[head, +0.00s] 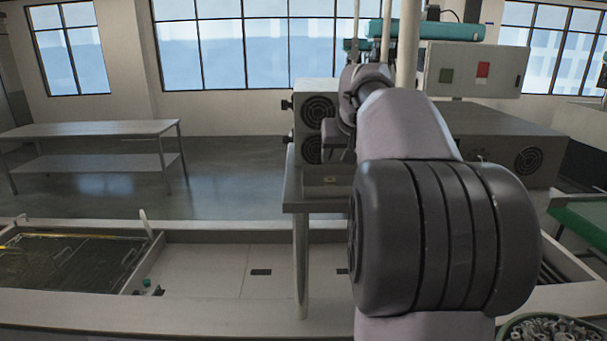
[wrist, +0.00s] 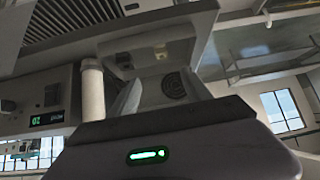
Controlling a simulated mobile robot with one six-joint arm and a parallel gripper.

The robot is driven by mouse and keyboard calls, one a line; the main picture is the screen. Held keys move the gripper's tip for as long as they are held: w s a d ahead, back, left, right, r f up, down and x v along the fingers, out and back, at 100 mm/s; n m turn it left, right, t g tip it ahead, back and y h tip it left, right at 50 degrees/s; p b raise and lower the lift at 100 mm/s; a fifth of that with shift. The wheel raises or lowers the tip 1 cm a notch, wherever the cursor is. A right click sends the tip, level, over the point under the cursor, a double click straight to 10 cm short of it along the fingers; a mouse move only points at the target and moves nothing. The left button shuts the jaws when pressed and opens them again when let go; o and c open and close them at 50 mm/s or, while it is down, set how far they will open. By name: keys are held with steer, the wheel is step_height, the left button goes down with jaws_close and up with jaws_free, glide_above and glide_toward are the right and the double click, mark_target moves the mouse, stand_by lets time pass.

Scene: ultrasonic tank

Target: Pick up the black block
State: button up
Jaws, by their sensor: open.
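I cannot make out a black block in either view; my arm hides part of the scene in the head view. My gripper (head: 338,143) is at the end of my raised arm, in front of the grey box with fans. It is open, though its fingertips are hard to make out, and I see nothing held. In the wrist view, a grey casing with a green light fills the bottom, and no block shows beyond it.
A grey fan box (head: 315,118) stands on a narrow stand (head: 300,206). A liquid-filled tank (head: 65,262) is at left, beside a pale basin (head: 215,265). A bin of metal parts (head: 548,330) is at lower right. A long table (head: 90,130) stands behind, with open floor around it.

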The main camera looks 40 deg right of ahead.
mark_target(330, 180)
steer(key=x, duration=1.6)
steer(key=shift+w+f, duration=0.15)
steer(key=shift+w, duration=0.3)
steer(key=shift+s+a, duration=0.2)
steer(key=shift+c, duration=0.7)
jaws_close()
